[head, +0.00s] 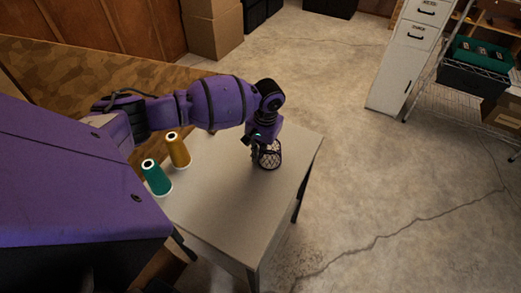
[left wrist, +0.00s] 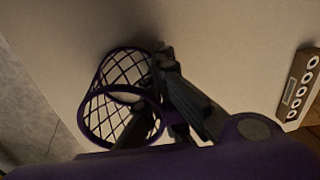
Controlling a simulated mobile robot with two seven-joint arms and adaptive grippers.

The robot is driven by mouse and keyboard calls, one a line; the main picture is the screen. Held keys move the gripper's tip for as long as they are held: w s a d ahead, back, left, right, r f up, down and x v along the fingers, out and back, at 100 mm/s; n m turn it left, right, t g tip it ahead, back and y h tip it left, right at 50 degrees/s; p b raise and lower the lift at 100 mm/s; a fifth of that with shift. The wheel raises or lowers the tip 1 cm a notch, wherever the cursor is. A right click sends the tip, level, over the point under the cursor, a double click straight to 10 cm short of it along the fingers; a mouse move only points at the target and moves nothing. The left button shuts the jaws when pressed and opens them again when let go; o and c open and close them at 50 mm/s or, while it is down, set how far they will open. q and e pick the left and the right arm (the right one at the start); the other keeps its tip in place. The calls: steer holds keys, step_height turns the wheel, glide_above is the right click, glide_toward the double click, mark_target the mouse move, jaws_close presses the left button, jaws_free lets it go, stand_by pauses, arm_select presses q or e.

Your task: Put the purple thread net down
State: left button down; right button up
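The purple thread net (head: 270,157), an open lattice cup, is at the right part of the grey table (head: 232,215) in the head view. It also shows in the left wrist view (left wrist: 112,78), tilted in the picture, with its purple rim toward the camera. My left gripper (head: 258,140) is at the net from above, its dark fingers (left wrist: 160,62) shut on the net's side. The net's base is at or just above the tabletop; I cannot tell whether it touches. My right gripper is not in view.
A green thread cone (head: 157,178) and a mustard cone (head: 178,151) stand on the table's left. The tabletop in front of the net is clear. A white cabinet (head: 405,60) and a wire shelf (head: 470,85) stand off to the right.

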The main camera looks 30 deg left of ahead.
arm_select(q)
steer(key=c, duration=2)
jaws_free()
steer(key=r, duration=0.8)
steer(key=d+r+p, duration=0.1)
steer(key=r, duration=0.3)
steer(key=shift+r, duration=0.15)
